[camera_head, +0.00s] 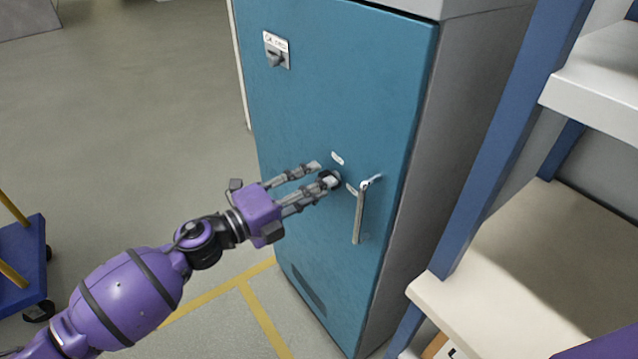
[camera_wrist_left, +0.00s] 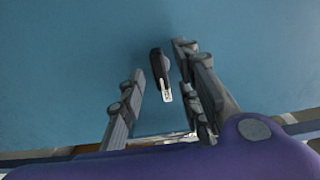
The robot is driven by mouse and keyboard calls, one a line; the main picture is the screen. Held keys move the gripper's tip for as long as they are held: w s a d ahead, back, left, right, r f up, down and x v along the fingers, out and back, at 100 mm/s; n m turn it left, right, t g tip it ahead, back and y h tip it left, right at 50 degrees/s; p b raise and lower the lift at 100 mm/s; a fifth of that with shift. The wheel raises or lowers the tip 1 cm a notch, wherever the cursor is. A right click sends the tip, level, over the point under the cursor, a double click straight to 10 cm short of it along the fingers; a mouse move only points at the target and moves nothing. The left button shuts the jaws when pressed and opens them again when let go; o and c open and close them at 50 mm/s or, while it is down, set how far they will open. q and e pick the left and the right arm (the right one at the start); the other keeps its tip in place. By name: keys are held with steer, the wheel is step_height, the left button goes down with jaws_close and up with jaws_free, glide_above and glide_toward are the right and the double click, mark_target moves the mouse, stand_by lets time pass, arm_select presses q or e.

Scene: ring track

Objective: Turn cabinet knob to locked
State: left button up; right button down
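The teal cabinet (camera_head: 310,100) stands in the middle of the head view. A small dark knob (camera_head: 331,180) with a pale marker sits on its door, partly hidden by my fingers. In the left wrist view the knob (camera_wrist_left: 158,70) shows with its pale end pointing down in the picture. My left gripper (camera_head: 322,173) reaches the door from the left with its fingers apart. In the left wrist view the open fingers (camera_wrist_left: 162,65) are on either side of the knob, with a visible gap on the left side. Contact on the right side is unclear. My right gripper is not in view.
A lever handle (camera_head: 359,212) hangs just right of the knob. Small white labels (camera_head: 337,158) sit near the knob. A switch plate (camera_head: 276,50) is higher on the door. Shelving (camera_head: 500,270) stands at the right, a blue cart (camera_head: 22,265) at the left. The floor between is clear.

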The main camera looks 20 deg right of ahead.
arm_select(q)
steer(key=shift+w+d, duration=0.15)
steer(key=shift+d, duration=0.4)
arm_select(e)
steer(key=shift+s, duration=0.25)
arm_select(q)
steer(key=shift+c, duration=0.2)
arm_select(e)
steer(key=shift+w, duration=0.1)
arm_select(q)
jaws_close()
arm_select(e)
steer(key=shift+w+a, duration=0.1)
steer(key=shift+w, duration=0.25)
